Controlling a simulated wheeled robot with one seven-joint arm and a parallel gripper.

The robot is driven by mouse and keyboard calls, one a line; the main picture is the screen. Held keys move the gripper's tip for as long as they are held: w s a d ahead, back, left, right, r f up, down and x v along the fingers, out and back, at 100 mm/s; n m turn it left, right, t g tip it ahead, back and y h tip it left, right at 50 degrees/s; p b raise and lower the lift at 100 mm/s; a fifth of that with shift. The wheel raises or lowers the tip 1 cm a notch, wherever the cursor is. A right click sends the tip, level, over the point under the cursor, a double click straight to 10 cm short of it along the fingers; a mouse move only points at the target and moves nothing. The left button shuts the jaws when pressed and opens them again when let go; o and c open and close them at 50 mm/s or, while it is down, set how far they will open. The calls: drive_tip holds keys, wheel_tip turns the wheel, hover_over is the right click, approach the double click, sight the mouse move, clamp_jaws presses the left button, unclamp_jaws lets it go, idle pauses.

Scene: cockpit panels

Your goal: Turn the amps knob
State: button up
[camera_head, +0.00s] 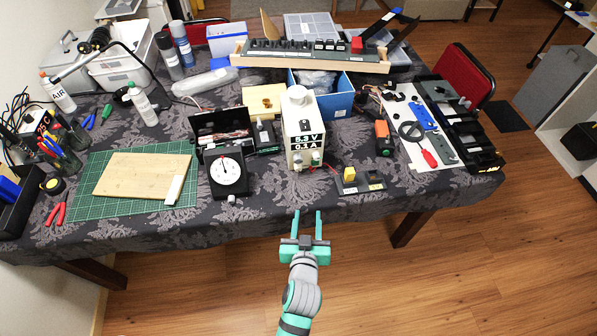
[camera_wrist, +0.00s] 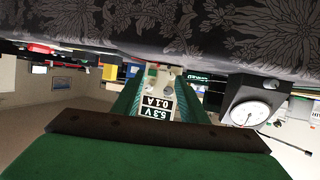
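A cream power supply box (camera_head: 304,128) stands near the front edge of the table. Its black display reads 5.3 V and 0.1 A, with small coloured terminals below. The same box shows upside down in the wrist view, with its display (camera_wrist: 157,105) between my fingers.
A black dial gauge (camera_head: 226,172) stands left of the box and also shows in the wrist view (camera_wrist: 250,108). The patterned tablecloth (camera_head: 275,205) is bare at the front edge.

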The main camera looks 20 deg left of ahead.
sight(298, 169)
drive_tip(key=w+a+r+n, duration=0.1)
drive_tip(key=w, duration=0.1)
drive_tip(key=w+a+r+n+g+y, duration=0.1)
drive_tip(key=w+a, duration=0.1)
drive_tip(key=w+a+r+n, duration=0.1)
drive_tip(key=w+a, duration=0.1)
drive_tip(key=shift+w+a+y, duration=0.1)
drive_tip(key=shift+w+y, duration=0.25)
drive_tip(key=shift+y, duration=0.05)
drive_tip(key=x, duration=1)
drive_tip(key=shift+w+a+f, duration=0.1)
drive_tip(key=shift+f, duration=0.2)
